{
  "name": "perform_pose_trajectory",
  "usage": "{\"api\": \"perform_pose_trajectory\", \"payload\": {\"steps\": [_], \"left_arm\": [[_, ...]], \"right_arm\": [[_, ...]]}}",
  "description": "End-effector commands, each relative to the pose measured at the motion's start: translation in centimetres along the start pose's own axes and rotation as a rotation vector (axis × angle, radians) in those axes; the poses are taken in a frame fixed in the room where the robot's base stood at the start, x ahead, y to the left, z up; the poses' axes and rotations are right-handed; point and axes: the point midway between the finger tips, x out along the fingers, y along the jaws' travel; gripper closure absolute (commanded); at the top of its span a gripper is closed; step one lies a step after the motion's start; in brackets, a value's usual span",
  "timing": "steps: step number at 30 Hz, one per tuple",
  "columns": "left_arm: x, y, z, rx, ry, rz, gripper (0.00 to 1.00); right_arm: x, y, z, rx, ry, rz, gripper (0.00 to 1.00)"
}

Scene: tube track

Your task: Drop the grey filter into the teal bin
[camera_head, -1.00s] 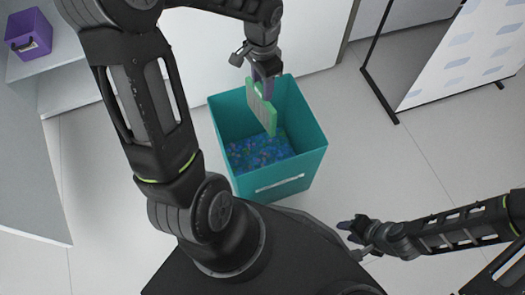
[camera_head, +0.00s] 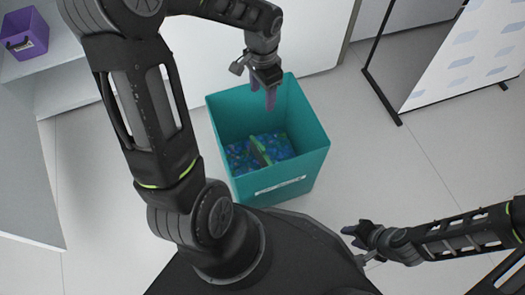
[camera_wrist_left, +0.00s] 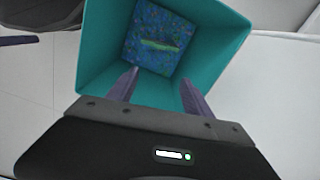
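The teal bin (camera_head: 272,187) stands on the floor in front of me, with a blue speckled bottom. The filter (camera_head: 259,150) is inside the bin, low down near its bottom; it looks green-edged and grey and is seen nearly edge-on. In the left wrist view the filter (camera_wrist_left: 160,45) shows as a thin green strip inside the bin (camera_wrist_left: 215,50). My left gripper (camera_head: 265,98) is open and empty above the bin's far part, fingers pointing down; its spread fingers also show in the left wrist view (camera_wrist_left: 160,85). My right gripper (camera_head: 350,228) is at the lower right, away from the bin.
A purple container (camera_head: 25,35) sits on a grey shelf (camera_head: 80,82) at the upper left. A framed panel (camera_head: 455,60) stands on the floor at the upper right. A white wall or cabinet is behind the bin. The floor right of the bin is clear.

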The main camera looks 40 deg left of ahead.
Motion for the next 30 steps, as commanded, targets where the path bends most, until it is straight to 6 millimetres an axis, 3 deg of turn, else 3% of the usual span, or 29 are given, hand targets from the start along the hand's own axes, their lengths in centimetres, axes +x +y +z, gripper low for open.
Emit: {"api": "perform_pose_trajectory", "payload": {"steps": [11,24,30], "left_arm": [[-0.3,0.0,0.0,0.000,0.001,-0.001,0.35],[-6.6,0.0,-0.1,0.000,0.002,-0.002,0.35],[-7.8,0.0,0.0,0.000,0.000,0.000,0.35]], "right_arm": [[-0.1,-0.1,0.0,0.000,-0.001,0.000,0.64],[-2.4,-1.3,0.6,-0.008,-0.016,-0.006,0.64],[-2.7,-1.5,0.7,-0.010,-0.020,-0.008,0.64]]}}
